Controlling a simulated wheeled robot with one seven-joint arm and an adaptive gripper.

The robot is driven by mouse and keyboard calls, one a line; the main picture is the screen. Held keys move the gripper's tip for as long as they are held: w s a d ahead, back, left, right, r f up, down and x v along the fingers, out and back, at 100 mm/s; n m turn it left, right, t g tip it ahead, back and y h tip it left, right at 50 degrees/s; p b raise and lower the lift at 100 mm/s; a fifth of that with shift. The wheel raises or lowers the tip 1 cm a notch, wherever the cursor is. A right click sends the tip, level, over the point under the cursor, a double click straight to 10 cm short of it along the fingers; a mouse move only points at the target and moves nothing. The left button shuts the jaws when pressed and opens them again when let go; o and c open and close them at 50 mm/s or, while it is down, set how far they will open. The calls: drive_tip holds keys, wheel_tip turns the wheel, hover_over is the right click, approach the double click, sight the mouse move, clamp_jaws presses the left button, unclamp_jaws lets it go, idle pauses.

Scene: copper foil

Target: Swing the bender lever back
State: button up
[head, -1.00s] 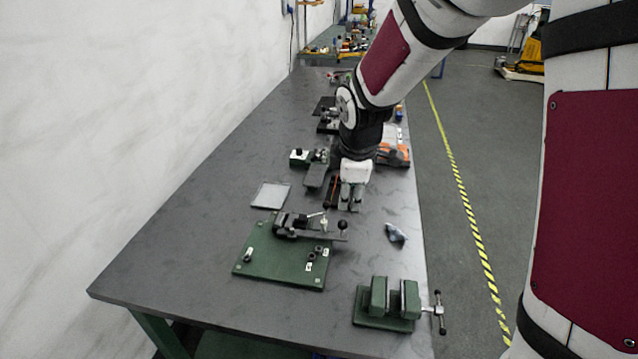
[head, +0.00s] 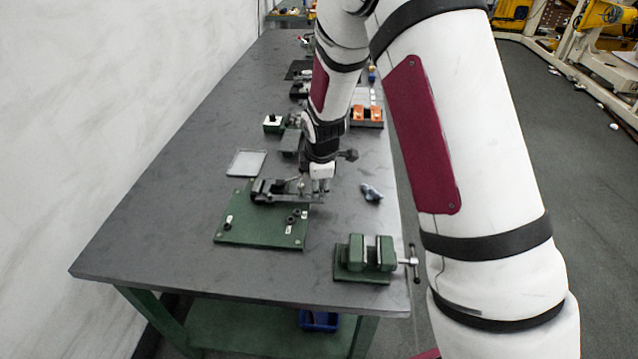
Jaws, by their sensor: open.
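The bender (head: 268,191) is a black device at the back edge of a green base plate (head: 255,232) on the workbench. Its lever (head: 303,198) extends to the right past the plate's back right corner. My gripper (head: 320,188) points down at the lever's right end, with its fingers open. The lever's black ball knob is hidden behind or between the fingers. I cannot tell whether the fingers touch it.
A green vise (head: 355,262) stands at the bench's front right. A flat grey tray (head: 246,163) lies behind the plate. A small green-and-black device (head: 273,123) stands farther back. The bench's left front is clear.

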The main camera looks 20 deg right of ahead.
drive_tip(key=shift+w+f, duration=0.2)
drive_tip(key=shift+f, duration=0.4)
clamp_jaws()
drive_tip(key=shift+s, duration=0.1)
